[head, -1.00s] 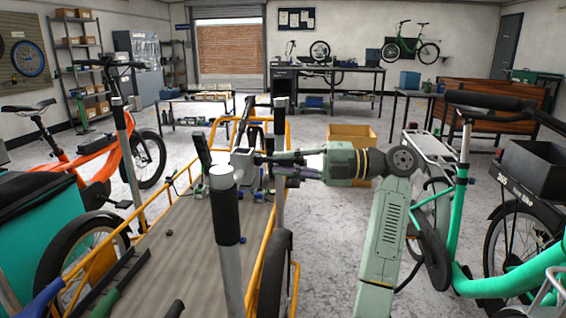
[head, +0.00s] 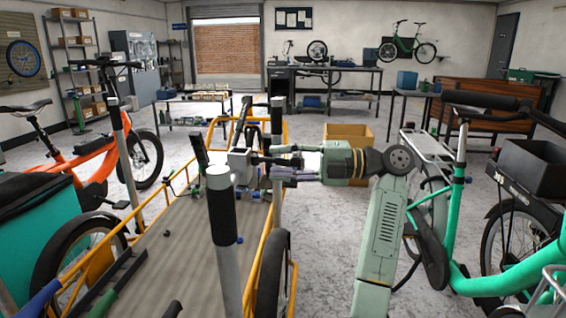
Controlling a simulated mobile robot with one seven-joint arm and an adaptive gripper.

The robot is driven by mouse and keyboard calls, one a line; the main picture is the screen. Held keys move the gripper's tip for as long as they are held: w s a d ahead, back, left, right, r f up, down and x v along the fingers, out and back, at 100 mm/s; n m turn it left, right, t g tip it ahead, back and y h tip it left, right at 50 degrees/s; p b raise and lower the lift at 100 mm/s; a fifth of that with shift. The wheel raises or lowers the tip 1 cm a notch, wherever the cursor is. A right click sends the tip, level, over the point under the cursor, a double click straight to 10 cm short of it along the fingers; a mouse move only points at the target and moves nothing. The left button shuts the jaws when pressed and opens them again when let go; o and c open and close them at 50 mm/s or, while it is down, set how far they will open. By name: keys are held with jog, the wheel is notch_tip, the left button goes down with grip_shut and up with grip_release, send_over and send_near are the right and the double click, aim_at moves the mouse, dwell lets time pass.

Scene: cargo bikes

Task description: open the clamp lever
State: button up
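My gripper (head: 264,172) reaches left from the green arm into the orange-framed cargo bike (head: 187,183). Its fingers cross close to a grey upright post (head: 277,205) with a dark top. A small pale grey block (head: 239,161) sits just left of the fingertips, and a dark upright piece (head: 199,152) stands left of it. The clamp lever cannot be singled out for sure among these small parts. The fingers look spread apart at their base, but the tips are small and partly hidden, so what lies between them cannot be told.
A thick grey post with a black sleeve (head: 223,222) stands in front, near the work spot. A green bike (head: 455,205) is close on the right, an orange bike (head: 95,155) on the left. A cardboard box (head: 358,136) stands on the floor behind my arm.

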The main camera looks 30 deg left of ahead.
jog(key=shift+d, duration=0.1)
jog(key=v, duration=1.2)
jog(key=shift+f, duration=0.1)
